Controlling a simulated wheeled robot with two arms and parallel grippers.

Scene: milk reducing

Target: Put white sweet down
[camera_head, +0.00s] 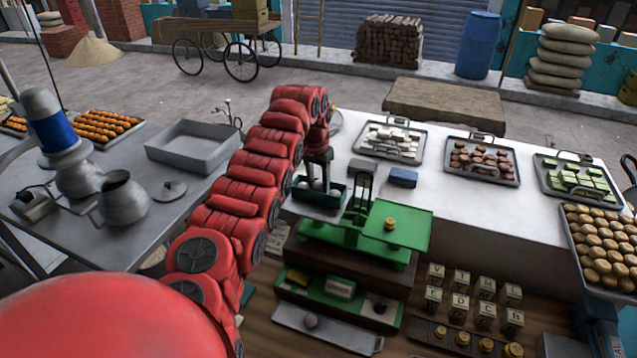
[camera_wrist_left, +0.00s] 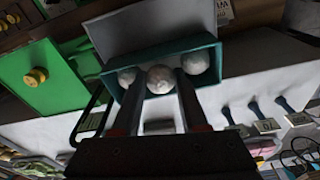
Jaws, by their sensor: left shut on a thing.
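My left gripper (camera_head: 318,176) points down over a small dark teal box (camera_head: 340,202) on the left side of a green balance scale (camera_head: 345,232). In the left wrist view, its two fingers (camera_wrist_left: 161,90) are closed around a round white sweet (camera_wrist_left: 160,79), at the box's opening. Two other white sweets, one on the left (camera_wrist_left: 127,76) and one on the right (camera_wrist_left: 195,62), sit in the teal box (camera_wrist_left: 205,47). I cannot tell whether the held sweet touches the box floor. My right gripper is not in view.
A brass weight (camera_head: 390,223) stands on the scale's right green plate. Trays of white sweets (camera_head: 388,142), brown sweets (camera_head: 480,160) and green sweets (camera_head: 578,178) lie on the white counter. A blue block (camera_head: 403,178) lies near the scale. Lettered cubes (camera_head: 460,280) stand below.

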